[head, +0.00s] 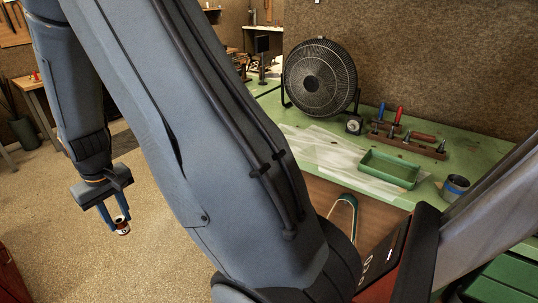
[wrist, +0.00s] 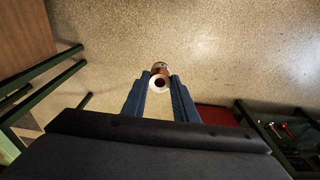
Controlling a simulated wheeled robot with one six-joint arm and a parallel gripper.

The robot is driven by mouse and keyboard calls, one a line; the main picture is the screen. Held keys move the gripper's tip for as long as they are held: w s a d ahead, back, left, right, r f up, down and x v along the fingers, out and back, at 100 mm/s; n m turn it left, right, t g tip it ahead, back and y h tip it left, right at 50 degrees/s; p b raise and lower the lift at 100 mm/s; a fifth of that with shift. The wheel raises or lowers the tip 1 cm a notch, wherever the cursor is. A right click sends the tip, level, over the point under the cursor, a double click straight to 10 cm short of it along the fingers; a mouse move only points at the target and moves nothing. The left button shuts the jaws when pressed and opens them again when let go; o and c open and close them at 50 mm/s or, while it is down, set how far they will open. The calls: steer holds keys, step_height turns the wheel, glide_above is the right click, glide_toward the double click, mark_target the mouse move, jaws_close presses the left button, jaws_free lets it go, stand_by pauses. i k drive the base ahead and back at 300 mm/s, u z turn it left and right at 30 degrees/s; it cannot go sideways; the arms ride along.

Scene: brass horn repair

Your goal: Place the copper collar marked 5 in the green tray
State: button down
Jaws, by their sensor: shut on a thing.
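My gripper (head: 117,220) hangs over the open floor at the left in the head view. It is shut on a small copper collar (head: 123,228) with a pale band. In the wrist view, the collar (wrist: 160,68) sits between the blue fingertips (wrist: 159,82), its round opening facing the camera. No number is legible on it. The green tray (head: 390,170) lies on the green bench at the right in the head view and looks empty. The gripper and collar are far from it, and my arm crosses the picture between them.
On the bench, a black fan (head: 320,78) stands behind the tray. A rack of tools (head: 405,138) is behind it, and a blue-banded round container (head: 455,187) is to its right. In the wrist view, a drawer of tools (wrist: 290,135) is at lower right. The floor below the gripper is clear.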

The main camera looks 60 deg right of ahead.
mark_target(388, 170)
steer(key=z, duration=3)
steer(key=i, duration=1)
